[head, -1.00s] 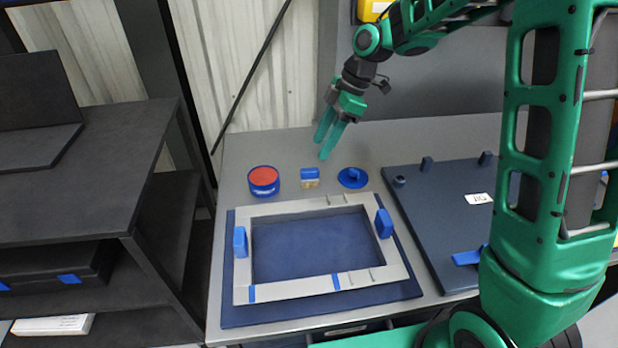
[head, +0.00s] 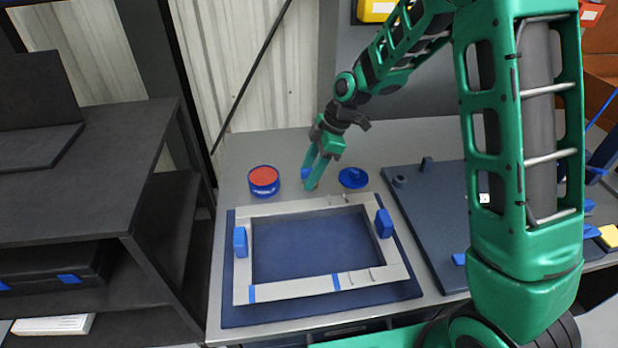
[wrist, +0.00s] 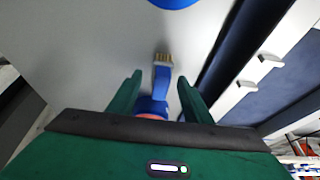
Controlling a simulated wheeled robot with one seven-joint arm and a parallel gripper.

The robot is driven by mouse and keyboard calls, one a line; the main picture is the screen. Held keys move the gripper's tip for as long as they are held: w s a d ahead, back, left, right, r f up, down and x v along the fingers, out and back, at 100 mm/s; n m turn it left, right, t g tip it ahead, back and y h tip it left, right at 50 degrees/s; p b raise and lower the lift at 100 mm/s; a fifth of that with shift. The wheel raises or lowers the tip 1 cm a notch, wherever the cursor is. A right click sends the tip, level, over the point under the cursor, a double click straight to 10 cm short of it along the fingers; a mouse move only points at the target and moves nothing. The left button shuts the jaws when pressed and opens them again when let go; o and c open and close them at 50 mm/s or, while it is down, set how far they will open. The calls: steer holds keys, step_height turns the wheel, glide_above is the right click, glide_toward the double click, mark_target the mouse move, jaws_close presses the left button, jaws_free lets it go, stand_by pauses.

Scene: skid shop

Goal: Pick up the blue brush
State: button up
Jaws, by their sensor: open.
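The blue brush has a blue handle and tan bristles. In the wrist view the brush (wrist: 161,78) lies between my two fingers, with its bristles toward the top of the picture. In the head view most of the brush is hidden behind my gripper, and a bit of its blue part (head: 304,173) shows at the left of the fingers. My gripper (head: 309,184) is open, pointing down at the brush on the grey bench. In the wrist view my gripper (wrist: 158,88) has a finger on each side of the brush, with small gaps. I cannot tell whether its fingertips touch the bench.
A blue tin with a red top (head: 264,181) stands left of my gripper, and a blue knobbed disc (head: 353,178) lies right of it. A pale frame with blue handles (head: 242,283) lies in front on a dark blue panel. Another dark panel (head: 428,210) lies to the right.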

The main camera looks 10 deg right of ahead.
mark_target(304, 169)
steer(key=c, duration=1.1)
steer(key=shift+c, duration=0.2)
steer(key=shift+r, duration=0.8)
step_height(304, 169, up, 3)
steer(key=shift+f, duration=0.15)
steer(key=s+a+r, duration=0.6)
steer(key=s+a, duration=0.1)
steer(key=a, duration=0.2)
steer(key=shift+s+r, duration=0.3)
steer(key=shift+r, duration=0.1)
